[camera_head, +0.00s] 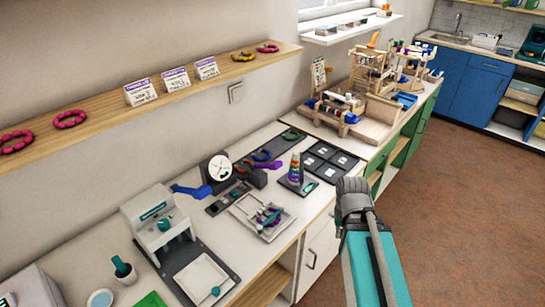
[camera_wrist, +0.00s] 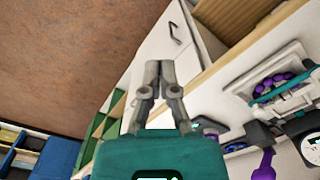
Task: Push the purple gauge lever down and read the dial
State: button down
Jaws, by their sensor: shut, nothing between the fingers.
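The gauge has a round white dial (camera_head: 220,168) and stands on the counter near the wall. Part of the dial (camera_wrist: 312,150) shows at the right edge in the wrist view. A purple lever (camera_head: 271,166) sticks out to the right of the gauge. It also shows in the wrist view (camera_wrist: 264,167), its end rounded. A blue lever (camera_head: 190,190) sticks out to the left. The dial reading is too small to tell. My gripper (camera_head: 353,187) is off the counter's front edge, well apart from the levers. Its fingers (camera_wrist: 159,72) are shut and empty.
A white press (camera_head: 155,222) stands to the left. A shelf (camera_head: 100,123) runs above. The floor is clear.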

notch_tip(320, 180, up, 21)
jog(key=n+t+y+p, duration=0.2)
jog(key=n+p, duration=0.8)
jog(key=p, duration=1)
send_over(272, 163)
jog(key=d, duration=0.1)
jog(key=shift+s, duration=0.15)
jog(key=shift+f, duration=0.15)
jog(key=b+x, duration=1)
jog(key=shift+f, duration=0.15)
jog(key=shift+s+d+f+b, duration=0.35)
jog(key=shift+d+f+b, duration=0.05)
jog(key=shift+f+b, duration=0.35)
jog(key=shift+s+d+f+b, duration=0.35)
jog(key=shift+f+b, duration=0.3)
jog(key=shift+f, duration=0.05)
jog(key=shift+a, duration=0.1)
